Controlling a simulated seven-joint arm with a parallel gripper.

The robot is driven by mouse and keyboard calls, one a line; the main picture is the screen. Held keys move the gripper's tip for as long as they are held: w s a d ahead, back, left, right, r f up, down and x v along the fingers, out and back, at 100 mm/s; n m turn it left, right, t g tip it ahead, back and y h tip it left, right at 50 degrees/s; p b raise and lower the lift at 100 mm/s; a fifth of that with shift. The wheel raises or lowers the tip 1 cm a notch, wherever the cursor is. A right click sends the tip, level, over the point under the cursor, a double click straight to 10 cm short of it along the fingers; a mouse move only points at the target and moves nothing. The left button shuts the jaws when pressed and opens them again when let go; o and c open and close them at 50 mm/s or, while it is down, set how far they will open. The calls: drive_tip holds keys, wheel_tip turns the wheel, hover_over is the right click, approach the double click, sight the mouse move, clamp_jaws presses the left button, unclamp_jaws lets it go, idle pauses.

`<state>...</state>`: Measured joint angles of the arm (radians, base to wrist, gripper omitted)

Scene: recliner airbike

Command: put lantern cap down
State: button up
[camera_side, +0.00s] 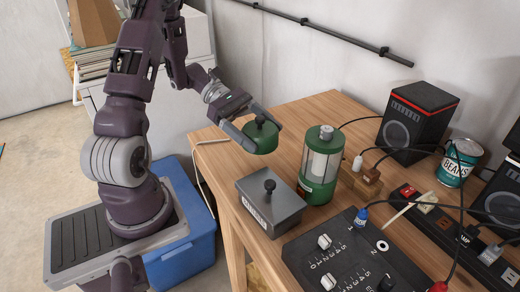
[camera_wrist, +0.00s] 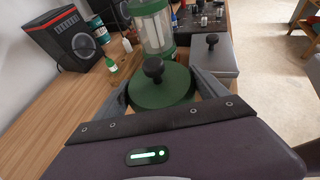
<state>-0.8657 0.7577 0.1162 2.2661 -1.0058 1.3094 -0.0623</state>
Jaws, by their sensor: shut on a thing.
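The lantern cap is a round green lid (camera_side: 262,140) with a black knob. My gripper (camera_side: 252,127) is shut on it and holds it near the table's left side, left of the lantern. In the wrist view the cap (camera_wrist: 162,90) sits between my two fingers (camera_wrist: 160,97), knob up. The lantern (camera_side: 320,165) stands upright on the table, with a green base, a clear body and a grey top. It also shows in the wrist view (camera_wrist: 153,28), just beyond the cap. Whether the cap touches the table is hard to tell; it looks held above it.
A grey box with a black knob (camera_side: 268,203) stands in front of the lantern. A black control panel (camera_side: 340,255), speaker (camera_side: 416,118), beans can (camera_side: 457,162) and cables crowd the right. Bare wooden table (camera_side: 310,112) lies behind the cap.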

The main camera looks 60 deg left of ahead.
drive_tip(key=shift+w+a+r, duration=0.1)
drive_tip(key=shift+w+r, duration=0.05)
drive_tip(key=shift+r, duration=0.45)
drive_tip(key=shift+w+a+r, duration=0.1)
drive_tip(key=shift+w+r, duration=0.05)
drive_tip(key=shift+r, duration=0.45)
drive_tip(key=w+a+f+n+t+y, duration=0.15)
drive_tip(key=w+a+n+t, duration=0.3)
drive_tip(key=w, duration=0.85)
wheel_tip(320, 180, up, 2)
drive_tip(key=n+t+y, duration=0.3)
drive_tip(key=n+y, duration=0.1)
drive_tip(key=y, duration=0.1)
hover_over(313, 119)
drive_tip(key=shift+n+y, duration=0.25)
drive_tip(key=shift+y, duration=0.2)
wheel_tip(313, 119, down, 10)
drive_tip(key=shift+r, duration=0.15)
drive_tip(key=shift+a, duration=0.1)
